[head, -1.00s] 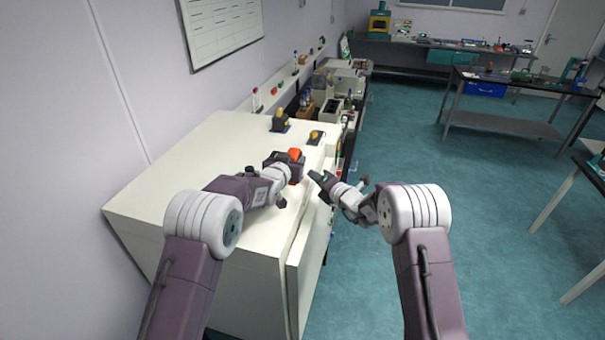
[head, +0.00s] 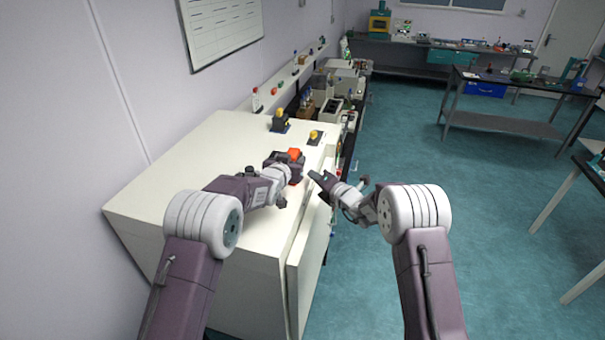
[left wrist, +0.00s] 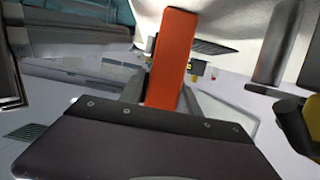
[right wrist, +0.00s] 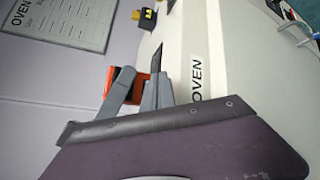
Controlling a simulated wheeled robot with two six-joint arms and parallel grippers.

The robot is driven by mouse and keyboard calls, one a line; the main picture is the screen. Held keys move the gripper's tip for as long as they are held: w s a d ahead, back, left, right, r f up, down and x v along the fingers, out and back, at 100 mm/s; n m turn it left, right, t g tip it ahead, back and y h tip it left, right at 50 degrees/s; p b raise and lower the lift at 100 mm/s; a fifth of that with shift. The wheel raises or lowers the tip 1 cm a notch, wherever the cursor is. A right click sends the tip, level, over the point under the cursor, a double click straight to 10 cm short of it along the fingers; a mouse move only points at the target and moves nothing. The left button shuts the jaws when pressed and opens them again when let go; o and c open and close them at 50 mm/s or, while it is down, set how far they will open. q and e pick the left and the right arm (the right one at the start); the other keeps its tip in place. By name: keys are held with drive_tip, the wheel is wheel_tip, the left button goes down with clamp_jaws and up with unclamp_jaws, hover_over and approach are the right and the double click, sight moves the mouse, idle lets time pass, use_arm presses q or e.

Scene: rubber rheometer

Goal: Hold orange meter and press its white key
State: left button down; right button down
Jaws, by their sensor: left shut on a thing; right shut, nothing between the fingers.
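The orange meter (head: 295,155) is at the front part of the white cabinet's top in the head view. My left gripper (head: 292,160) is shut on it. In the left wrist view the orange meter (left wrist: 171,60) stands between the fingers (left wrist: 165,95). My right gripper (head: 317,178) is shut and empty, to the right of the meter in the head view and apart from it there. In the right wrist view the shut fingers (right wrist: 152,85) partly cover the orange meter (right wrist: 138,90). The white key cannot be made out in any view.
The white oven cabinet (head: 190,190) is under the left arm. A black and yellow device (head: 281,120) and a smaller one (head: 315,136) stand on its far part. More instruments line the bench beyond. Open teal floor (head: 420,150) lies to the right.

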use_arm(q)
drive_tip(key=shift+f, duration=0.1)
use_arm(e)
drive_tip(key=shift+a, duration=0.1)
idle(0.4)
drive_tip(key=shift+w+a, duration=0.2)
drive_tip(key=shift+a, duration=0.15)
drive_tip(key=shift+w+a, duration=0.1)
drive_tip(key=shift+a, duration=0.35)
idle(0.8)
drive_tip(key=shift+d, duration=0.1)
drive_tip(key=shift+s+d, duration=0.3)
drive_tip(key=shift+d, duration=0.45)
use_arm(q)
drive_tip(key=c, duration=0.8)
unclamp_jaws()
use_arm(e)
drive_tip(key=d, duration=0.2)
drive_tip(key=s+d, duration=0.1)
drive_tip(key=d, duration=0.1)
drive_tip(key=shift+s+d, duration=0.2)
drive_tip(key=shift+d, duration=0.2)
